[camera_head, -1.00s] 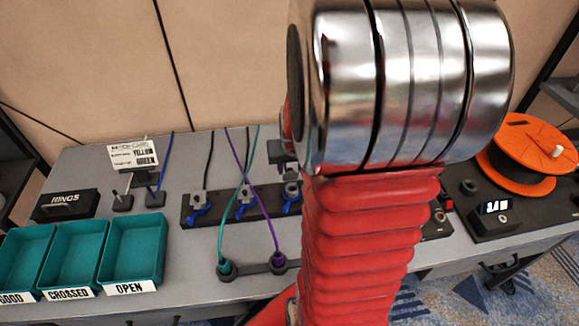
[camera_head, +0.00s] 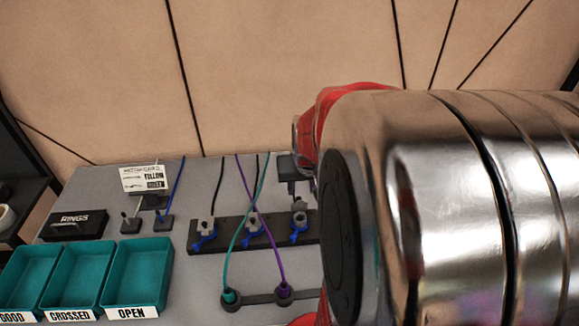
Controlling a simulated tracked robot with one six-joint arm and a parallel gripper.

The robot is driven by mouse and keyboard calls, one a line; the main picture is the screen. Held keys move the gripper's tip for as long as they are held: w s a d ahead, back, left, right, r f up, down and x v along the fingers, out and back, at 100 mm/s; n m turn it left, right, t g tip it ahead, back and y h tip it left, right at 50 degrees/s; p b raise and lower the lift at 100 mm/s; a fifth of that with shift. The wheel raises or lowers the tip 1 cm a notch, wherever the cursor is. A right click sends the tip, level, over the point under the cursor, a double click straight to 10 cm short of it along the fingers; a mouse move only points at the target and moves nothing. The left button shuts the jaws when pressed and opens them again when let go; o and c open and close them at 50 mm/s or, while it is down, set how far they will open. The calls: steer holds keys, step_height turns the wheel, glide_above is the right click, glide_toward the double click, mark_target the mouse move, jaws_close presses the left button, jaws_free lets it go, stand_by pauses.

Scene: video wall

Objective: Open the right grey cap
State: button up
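Three grey caps with blue parts sit in a row on a black bar (camera_head: 262,240). The right grey cap (camera_head: 299,218) is near the bar's right end, close to the left side of my arm. The middle grey cap (camera_head: 251,226) and the left grey cap (camera_head: 205,227) stand to its left. Whether the right cap is open or shut is too small to tell. My red and chrome arm fills the right half of the head view.
A teal cable (camera_head: 243,240) and a purple cable (camera_head: 268,245) cross over the bar and end in a dark holder (camera_head: 257,298). Teal bins (camera_head: 140,272) stand at the left, near a black RINGS box (camera_head: 75,225) and a card (camera_head: 142,178).

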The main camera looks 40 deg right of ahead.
mark_target(300, 200)
steer(key=v, duration=0.6)
steer(key=shift+s+r, duration=0.1)
steer(key=shift+s+a, duration=0.15)
steer(key=shift+s, duration=0.15)
stand_by(0.4)
steer(key=shift+x, duration=6.9)
